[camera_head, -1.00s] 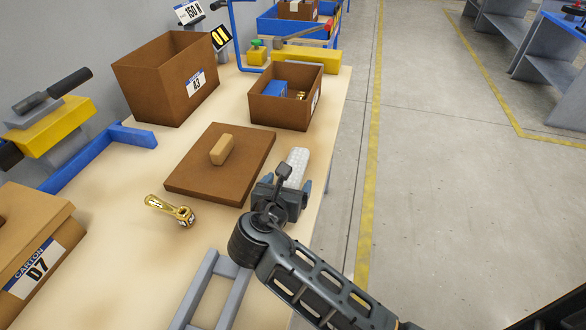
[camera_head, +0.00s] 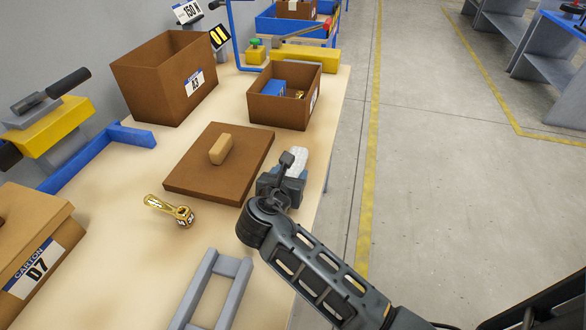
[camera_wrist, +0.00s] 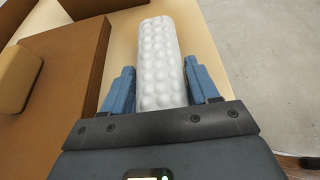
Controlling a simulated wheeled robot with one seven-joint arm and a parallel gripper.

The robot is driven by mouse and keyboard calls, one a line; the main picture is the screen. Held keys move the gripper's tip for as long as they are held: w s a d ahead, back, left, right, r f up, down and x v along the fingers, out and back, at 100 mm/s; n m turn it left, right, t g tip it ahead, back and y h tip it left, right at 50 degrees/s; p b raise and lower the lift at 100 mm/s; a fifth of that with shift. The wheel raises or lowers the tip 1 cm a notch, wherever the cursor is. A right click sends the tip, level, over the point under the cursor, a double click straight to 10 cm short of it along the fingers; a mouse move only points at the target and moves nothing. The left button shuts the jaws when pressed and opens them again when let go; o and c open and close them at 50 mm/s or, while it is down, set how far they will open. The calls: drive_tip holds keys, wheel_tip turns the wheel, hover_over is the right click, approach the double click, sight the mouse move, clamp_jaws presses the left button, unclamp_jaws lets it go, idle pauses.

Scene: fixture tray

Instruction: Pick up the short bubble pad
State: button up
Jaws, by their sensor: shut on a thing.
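The short bubble pad (camera_wrist: 160,62) is a white block covered in rounded bubbles. In the wrist view it stands between the two blue fingers of my gripper (camera_wrist: 161,92), which are shut on it. In the head view the white pad (camera_head: 298,158) shows just beyond my gripper (camera_head: 284,180), near the right edge of the table. My wrist hides its near part. I cannot tell whether the pad touches the table.
A brown lid with a tan handle (camera_head: 195,182) lies just left of my gripper. An open brown box (camera_head: 277,112) with blue and brass items stands beyond. Carton A3 (camera_head: 155,85), a brass part (camera_head: 182,214) and a grey frame (camera_head: 190,300) are also on the table.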

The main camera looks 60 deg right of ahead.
drive_tip(key=shift+c, duration=1.3)
